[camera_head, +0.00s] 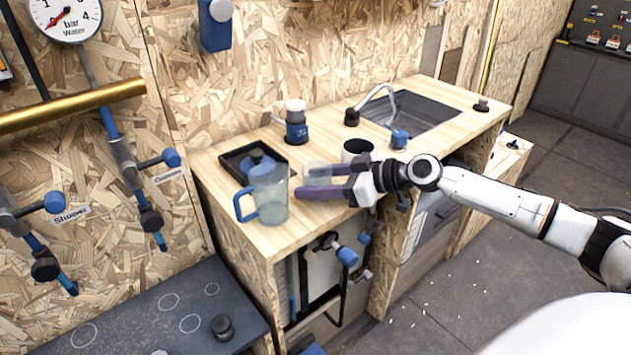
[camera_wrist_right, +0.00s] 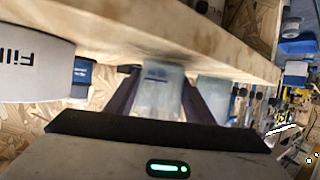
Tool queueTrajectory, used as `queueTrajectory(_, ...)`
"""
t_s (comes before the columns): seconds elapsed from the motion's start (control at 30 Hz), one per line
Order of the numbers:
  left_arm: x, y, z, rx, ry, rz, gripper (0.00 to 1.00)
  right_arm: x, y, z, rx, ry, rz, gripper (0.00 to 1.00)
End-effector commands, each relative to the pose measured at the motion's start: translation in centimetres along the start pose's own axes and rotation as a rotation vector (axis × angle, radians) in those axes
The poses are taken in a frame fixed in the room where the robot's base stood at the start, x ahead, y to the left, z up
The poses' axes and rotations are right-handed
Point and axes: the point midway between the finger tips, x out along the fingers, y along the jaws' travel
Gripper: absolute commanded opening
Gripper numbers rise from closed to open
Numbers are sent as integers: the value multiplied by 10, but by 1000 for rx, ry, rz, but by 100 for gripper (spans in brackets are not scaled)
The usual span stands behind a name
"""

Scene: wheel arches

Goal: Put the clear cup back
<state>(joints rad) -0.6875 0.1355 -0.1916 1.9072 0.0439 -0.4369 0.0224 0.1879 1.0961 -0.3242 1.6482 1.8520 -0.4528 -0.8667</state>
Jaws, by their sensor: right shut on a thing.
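The clear cup (camera_head: 316,174) is a small see-through cup at the middle of the wooden counter (camera_head: 290,237). My right gripper (camera_head: 318,181) reaches in from the right with its purple fingers on either side of the cup, shut on it. In the right wrist view, the cup (camera_wrist_right: 158,92) shows between the two dark fingers (camera_wrist_right: 160,98). I cannot tell whether its base touches the counter. My left gripper is not in view.
A clear pitcher (camera_head: 270,197) with a blue handle stands just left of the cup. A sink (camera_head: 425,113) lies at the back right. A dark bench (camera_head: 150,318) with circle outlines is lower left.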

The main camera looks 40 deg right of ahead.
Motion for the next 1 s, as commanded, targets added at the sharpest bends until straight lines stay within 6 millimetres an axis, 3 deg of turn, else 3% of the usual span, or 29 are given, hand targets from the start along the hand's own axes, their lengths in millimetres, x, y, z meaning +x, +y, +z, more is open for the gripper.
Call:
queueTrajectory(0.27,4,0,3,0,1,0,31,2,0,3,0,1,0,25)
queueTrajectory(0.3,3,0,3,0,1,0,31,1,0,2,0,1,0,51)
queueTrajectory(0.4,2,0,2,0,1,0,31,1,0,2,0,0,-1,67)
queueTrajectory(0.8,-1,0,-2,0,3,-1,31,-2,0,-2,0,-1,0,67)
queueTrajectory(1.0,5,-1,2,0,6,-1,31,-23,0,4,3,-5,1,67)
